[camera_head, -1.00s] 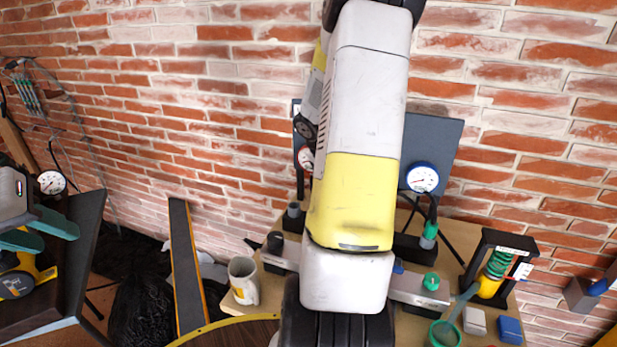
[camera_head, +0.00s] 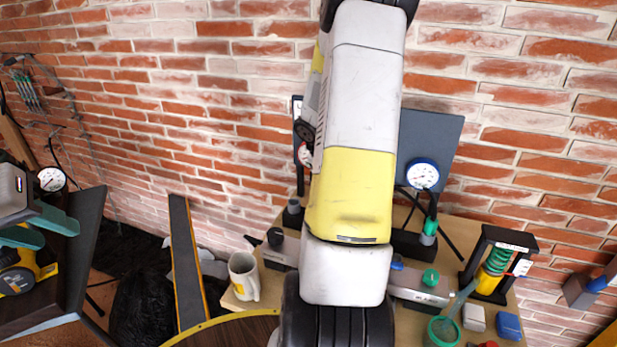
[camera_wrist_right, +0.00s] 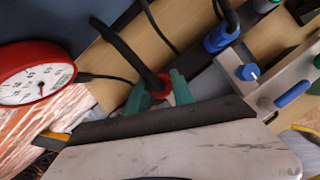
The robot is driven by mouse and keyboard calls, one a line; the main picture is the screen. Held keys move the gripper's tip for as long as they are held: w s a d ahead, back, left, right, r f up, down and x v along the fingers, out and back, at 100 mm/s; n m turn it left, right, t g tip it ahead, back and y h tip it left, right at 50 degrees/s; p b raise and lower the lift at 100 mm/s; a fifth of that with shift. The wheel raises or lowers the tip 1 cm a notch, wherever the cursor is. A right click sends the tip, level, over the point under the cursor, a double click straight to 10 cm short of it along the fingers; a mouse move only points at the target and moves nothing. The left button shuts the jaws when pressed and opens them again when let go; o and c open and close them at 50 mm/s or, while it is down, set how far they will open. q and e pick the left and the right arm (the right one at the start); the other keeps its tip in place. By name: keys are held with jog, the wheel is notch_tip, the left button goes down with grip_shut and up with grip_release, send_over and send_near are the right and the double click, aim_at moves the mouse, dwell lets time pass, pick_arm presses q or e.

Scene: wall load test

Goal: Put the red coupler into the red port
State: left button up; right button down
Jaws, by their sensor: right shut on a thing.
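In the right wrist view, the red coupler (camera_wrist_right: 166,84) sits between the two green fingers of my right gripper (camera_wrist_right: 160,92), which is shut on it. A black hose runs from the coupler up to the left. The coupler is partly covered by the fingers. No red port can be made out in either view. In the head view, my right arm covers the middle of the bench and hides the right gripper. My left gripper (camera_head: 42,227) is at the left edge, its green fingers apart with nothing seen between them.
The right wrist view shows a red-rimmed gauge (camera_wrist_right: 36,73), a blue coupler (camera_wrist_right: 222,38) and a metal block with a blue knob (camera_wrist_right: 247,72). In the head view, a mug (camera_head: 243,277), a blue-rimmed gauge (camera_head: 422,174) and a spring stand (camera_head: 495,262) surround my arm.

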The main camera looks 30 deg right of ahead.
jog(key=shift+f, duration=0.2)
dwell(0.5)
jog(key=shift+f, duration=0.35)
jog(key=shift+f, duration=0.25)
jog(key=shift+f, duration=0.45)
jog(key=shift+f, duration=0.25)
dwell(0.6)
jog(key=shift+f, duration=0.45)
jog(key=shift+f, duration=0.15)
dwell(0.4)
